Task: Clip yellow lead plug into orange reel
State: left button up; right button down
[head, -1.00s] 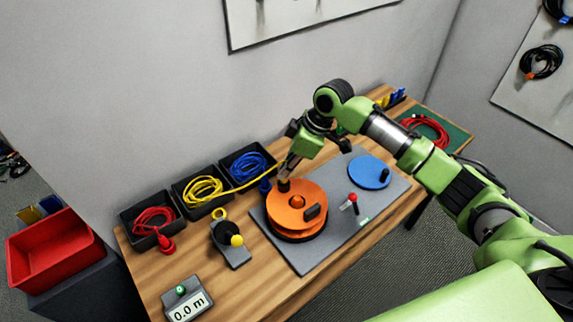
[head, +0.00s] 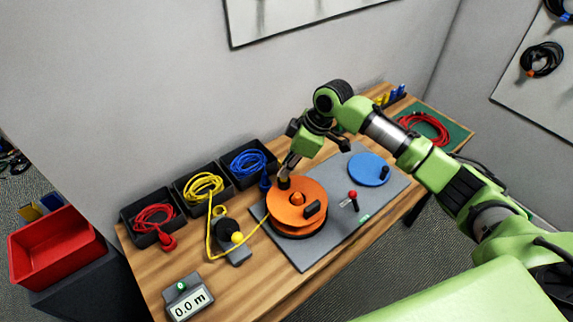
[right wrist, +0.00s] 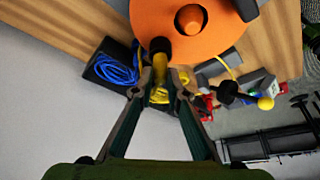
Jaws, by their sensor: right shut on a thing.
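The orange reel (head: 285,210) lies flat on the grey plate, with a dark clip (head: 283,183) at its rim nearest the bins. My right gripper (head: 286,172) is at that rim, shut on the yellow lead plug. In the right wrist view the yellow plug (right wrist: 160,68) sits between the fingertips (right wrist: 160,82), its end at the black clip (right wrist: 160,45); how firmly it is seated I cannot tell. The yellow lead (head: 208,235) runs from its bin, bends low over the table and rises to the reel's left side. My left gripper is not in view.
Black bins hold red (head: 153,217), yellow (head: 203,186) and blue (head: 248,163) cables. A black guide with a yellow ball (head: 237,238) stands left of the reel. A blue disc (head: 369,169) and red-knobbed lever (head: 353,196) are to the right. A meter (head: 188,303) reads 0.0 m.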

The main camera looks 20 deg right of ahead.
jog(key=c, duration=1.9)
grip_release()
jog(key=v, duration=1.2)
